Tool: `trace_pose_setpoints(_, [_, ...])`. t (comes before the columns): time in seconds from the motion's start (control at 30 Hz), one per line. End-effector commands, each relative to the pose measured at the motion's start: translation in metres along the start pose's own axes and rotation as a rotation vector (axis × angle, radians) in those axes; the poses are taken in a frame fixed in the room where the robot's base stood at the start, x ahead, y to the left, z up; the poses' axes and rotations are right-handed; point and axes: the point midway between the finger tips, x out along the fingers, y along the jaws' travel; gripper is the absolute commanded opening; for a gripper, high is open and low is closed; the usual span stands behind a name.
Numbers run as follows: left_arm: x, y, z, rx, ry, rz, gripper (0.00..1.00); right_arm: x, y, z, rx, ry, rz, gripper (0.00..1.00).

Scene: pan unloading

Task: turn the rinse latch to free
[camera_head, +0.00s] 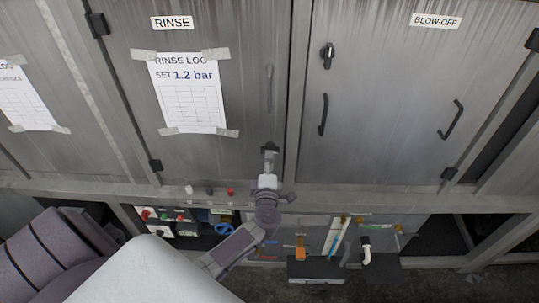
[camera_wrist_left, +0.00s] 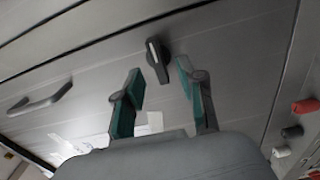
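The rinse latch (camera_wrist_left: 157,62) is a black turn knob with a white line, on the grey rinse door (camera_head: 248,125). In the left wrist view it lies between and just beyond my left gripper's fingertips (camera_wrist_left: 160,68). The green-padded fingers are spread, one on each side, with no clear contact. In the head view the left gripper (camera_head: 269,158) is at the door's lower right corner and largely covers the latch. The line's setting relative to any mark cannot be read. My right gripper is not in view.
The rinse door has a bar handle (camera_head: 269,88) and a taped log sheet (camera_head: 188,92). The blow-off door (camera_head: 385,110) at right has its own black latch (camera_head: 327,55). Small knobs, including a red one (camera_head: 230,191), sit on the rail below. Tools and boxes fill the lower shelf.

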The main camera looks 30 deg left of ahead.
Motion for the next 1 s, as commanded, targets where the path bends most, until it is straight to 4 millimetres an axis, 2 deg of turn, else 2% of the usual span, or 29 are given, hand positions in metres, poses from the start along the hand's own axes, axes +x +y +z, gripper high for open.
trace_pose_setpoints(0.03, [-0.014,-0.001,0.0,-0.003,0.001,-0.004,0.4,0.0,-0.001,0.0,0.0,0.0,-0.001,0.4])
trace_pose_setpoints(0.2, [-0.049,-0.001,0.0,0.0,0.001,-0.003,0.4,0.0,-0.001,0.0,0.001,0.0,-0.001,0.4])
trace_pose_setpoints(0.4, [-0.075,-0.001,0.0,0.001,0.0,-0.002,0.4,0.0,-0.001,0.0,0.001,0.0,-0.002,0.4])
trace_pose_setpoints(0.57, [-0.082,0.0,0.0,0.002,0.001,-0.001,0.4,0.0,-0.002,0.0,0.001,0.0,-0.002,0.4])
trace_pose_setpoints(1.0, [-0.081,0.0,0.0,0.002,0.0,-0.001,0.4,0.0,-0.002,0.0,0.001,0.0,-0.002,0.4])
